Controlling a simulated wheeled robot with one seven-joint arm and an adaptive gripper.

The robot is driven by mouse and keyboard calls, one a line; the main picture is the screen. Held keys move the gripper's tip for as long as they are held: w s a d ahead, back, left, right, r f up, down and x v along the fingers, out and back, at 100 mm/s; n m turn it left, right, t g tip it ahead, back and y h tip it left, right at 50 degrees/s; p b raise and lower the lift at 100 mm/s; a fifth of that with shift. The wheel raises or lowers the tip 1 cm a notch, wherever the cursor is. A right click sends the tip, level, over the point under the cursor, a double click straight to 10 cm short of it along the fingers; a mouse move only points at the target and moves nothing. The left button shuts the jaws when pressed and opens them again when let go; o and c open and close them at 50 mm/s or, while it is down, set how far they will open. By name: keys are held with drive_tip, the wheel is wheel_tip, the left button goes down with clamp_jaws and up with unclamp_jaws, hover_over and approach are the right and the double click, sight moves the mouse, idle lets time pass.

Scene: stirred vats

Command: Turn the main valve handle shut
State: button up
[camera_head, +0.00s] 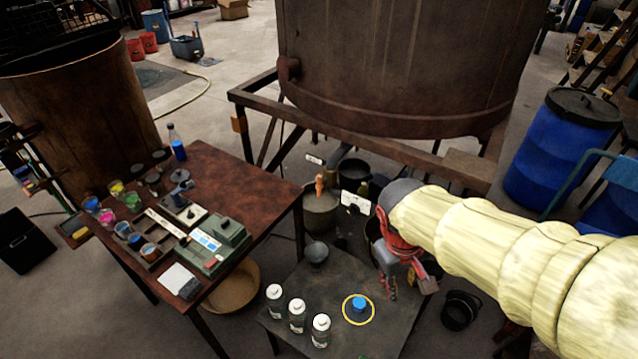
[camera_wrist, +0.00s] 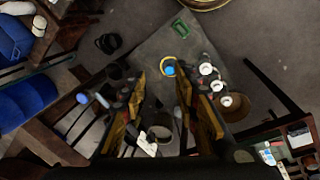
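A large rusty brown vat (camera_head: 400,70) stands on a metal frame at the top middle of the head view. Below it a small upright orange piece (camera_head: 320,184) rises over a dark pot (camera_head: 320,212), beside a white label (camera_head: 355,202). I cannot tell for sure which part is the main valve handle; it may be hidden or too small. My gripper (camera_head: 408,285) hangs over the right edge of the small grey table, apart from the vat. In the wrist view my gripper (camera_wrist: 165,95) has its two fingers wide apart, with nothing between them.
The small grey table (camera_head: 315,290) bears white-capped bottles (camera_head: 297,313) and a blue-capped item (camera_head: 359,304) in a yellow ring. A rusty table (camera_head: 225,170) with paint cups stands left. Blue barrels (camera_head: 560,150) stand right.

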drive_tip(key=w+f+n+h+p, duration=0.1)
drive_tip(key=w+f+n+h, duration=0.25)
drive_tip(key=w+f, duration=0.35)
drive_tip(key=w+f+n+h+p, duration=0.25)
drive_tip(key=w+f+n, duration=0.25)
drive_tip(key=w, duration=0.4)
drive_tip(key=n+t+y+p, duration=0.1)
drive_tip(key=n+t, duration=1.4)
drive_tip(key=n, duration=0.4)
approach(318, 186)
drive_tip(key=x, duration=1.1)
drive_tip(key=shift+c, duration=0.9)
drive_tip(key=shift+s, duration=0.1)
clamp_jaws()
